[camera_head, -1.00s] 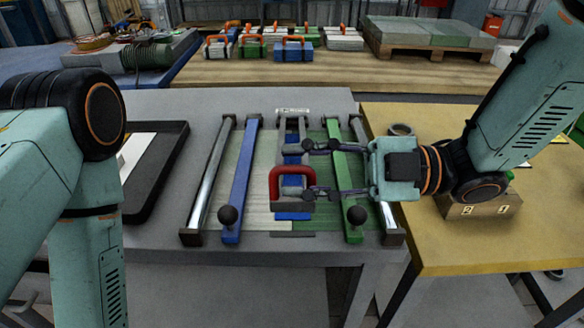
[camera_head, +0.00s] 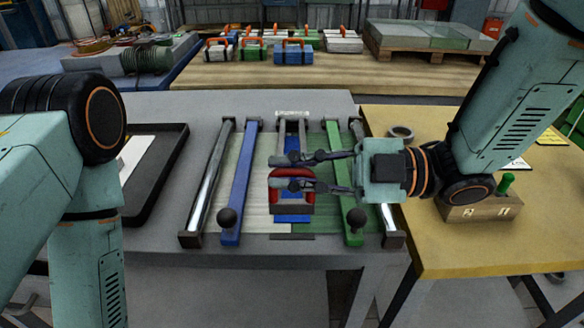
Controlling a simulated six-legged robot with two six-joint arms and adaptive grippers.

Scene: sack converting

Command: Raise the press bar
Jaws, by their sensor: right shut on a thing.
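The press bar (camera_head: 293,209) is a short dark block with a red handle (camera_head: 304,174), over the middle of the grey bench between the blue and green rails. My right gripper (camera_head: 277,172) reaches in from the right. Its two dark fingers are close together and shut on the red handle, one across its top and one across its middle. The fingers hide part of the handle. A blue strip (camera_head: 292,218) shows below the block. I cannot tell whether the block touches what is under it. My left arm shows at the left, but its gripper is out of view.
A blue rail (camera_head: 241,185) and a green rail (camera_head: 344,185) with black knobs flank the block. Chrome rails lie outside them. A black tray (camera_head: 178,160) is at the left. A yellow table (camera_head: 450,245) holds a wooden block (camera_head: 480,208) and a grey ring (camera_head: 401,131).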

